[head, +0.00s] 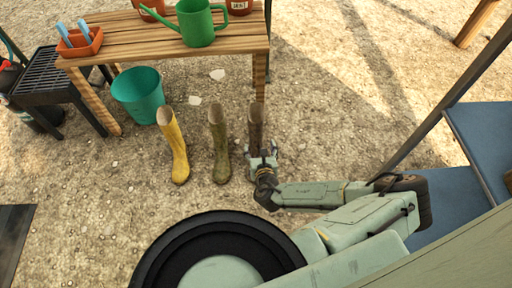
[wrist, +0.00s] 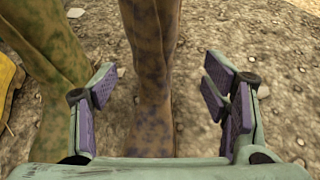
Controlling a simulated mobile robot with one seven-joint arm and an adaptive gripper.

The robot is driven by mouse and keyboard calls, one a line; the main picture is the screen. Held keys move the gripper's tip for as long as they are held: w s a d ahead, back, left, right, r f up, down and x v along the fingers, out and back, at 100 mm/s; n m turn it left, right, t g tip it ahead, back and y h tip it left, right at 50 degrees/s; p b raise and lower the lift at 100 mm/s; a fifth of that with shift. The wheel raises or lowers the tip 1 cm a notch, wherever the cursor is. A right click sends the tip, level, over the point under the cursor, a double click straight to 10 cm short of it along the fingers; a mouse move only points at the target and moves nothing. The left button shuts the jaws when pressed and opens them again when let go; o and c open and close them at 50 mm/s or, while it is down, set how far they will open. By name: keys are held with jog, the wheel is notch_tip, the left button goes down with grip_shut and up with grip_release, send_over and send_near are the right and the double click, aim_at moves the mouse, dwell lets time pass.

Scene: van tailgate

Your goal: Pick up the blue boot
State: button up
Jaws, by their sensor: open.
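Three boots stand upright in a row on the ground: a yellow boot (head: 174,147), an olive-green mottled boot (head: 219,145) and a brown boot (head: 256,125) with dull purple-blue patches. No plainly blue boot shows. My gripper (head: 262,158) is open at the brown boot, the rightmost, and covers its lower part in the head view. In the wrist view the brown boot (wrist: 152,70) stands between the two spread fingers (wrist: 160,90), with a gap on each side. The green boot (wrist: 45,65) is close to the left finger, and the yellow boot (wrist: 8,85) shows at the left edge.
A wooden table (head: 165,42) with a green watering can (head: 197,22), pots and an orange tray (head: 80,42) stands behind the boots. A teal bucket (head: 138,93) and a grill (head: 50,75) are left. Blue steps (head: 484,135) are right. Ground right of the brown boot is clear.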

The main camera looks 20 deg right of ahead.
aim_at(256, 139)
jog(key=b+x, duration=0.1)
jog(key=x, duration=0.3)
jog(key=b+x, duration=0.1)
jog(key=x, duration=0.1)
jog(key=shift+w+a+f+b, duration=0.3)
jog(key=shift+w+f+b, duration=0.05)
jog(key=shift+r, duration=0.1)
jog(key=shift+c, duration=0.5)
jog(key=c, duration=1.3)
jog(key=shift+c, duration=0.7)
jog(key=shift+r, duration=0.1)
